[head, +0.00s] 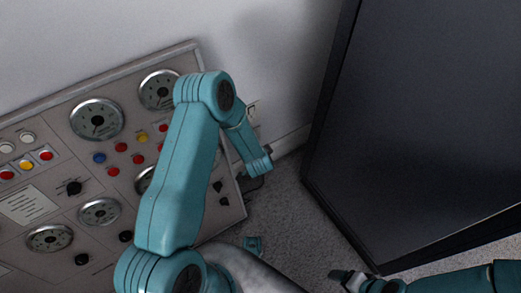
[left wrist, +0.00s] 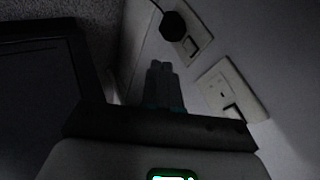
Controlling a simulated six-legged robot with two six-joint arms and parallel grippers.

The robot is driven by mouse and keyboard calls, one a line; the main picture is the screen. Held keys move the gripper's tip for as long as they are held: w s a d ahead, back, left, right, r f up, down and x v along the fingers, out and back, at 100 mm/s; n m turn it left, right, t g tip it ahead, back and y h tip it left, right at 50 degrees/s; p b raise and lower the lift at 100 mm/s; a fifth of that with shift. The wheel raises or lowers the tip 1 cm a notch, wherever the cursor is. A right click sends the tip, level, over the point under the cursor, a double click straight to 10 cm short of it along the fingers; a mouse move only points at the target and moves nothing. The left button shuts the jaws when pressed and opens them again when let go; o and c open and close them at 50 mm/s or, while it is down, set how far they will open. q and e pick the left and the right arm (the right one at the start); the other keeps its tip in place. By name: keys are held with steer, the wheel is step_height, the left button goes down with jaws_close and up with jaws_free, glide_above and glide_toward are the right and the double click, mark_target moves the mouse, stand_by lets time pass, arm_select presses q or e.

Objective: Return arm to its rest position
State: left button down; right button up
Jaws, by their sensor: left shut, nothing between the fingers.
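My left arm (head: 180,180) rises from the bottom of the head view, bends at a high elbow in front of a control panel, and its forearm (head: 250,148) slopes down towards the floor by the wall. In the left wrist view my left gripper (left wrist: 160,68) is shut and empty, its fingers together near the wall. Its fingertips are not clear in the head view. My right arm (head: 445,280) comes in low from the right. Its dark end (head: 347,277) is near the bottom edge, and its finger state is unclear.
The grey control panel (head: 30,240) with dials, buttons and knobs fills the left. A large dark cabinet (head: 420,120) stands at the right. Grey carpet (head: 295,225) lies between them. Wall sockets (left wrist: 225,90) and a black plug (left wrist: 173,26) show beside the left gripper.

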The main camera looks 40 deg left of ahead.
arm_select(q)
steer(key=shift+s+d+r, duration=0.15)
steer(key=shift+r, duration=0.05)
steer(key=s+d+n+g+h, duration=0.55)
steer(key=s+d+h, duration=0.25)
steer(key=s+d, duration=1.3)
step_height(320, 180, up, 26)
steer(key=a+p, duration=0.1)
steer(key=p, duration=2.4)
steer(key=shift+s+g, duration=0.35)
steer(key=shift+s, duration=0.1)
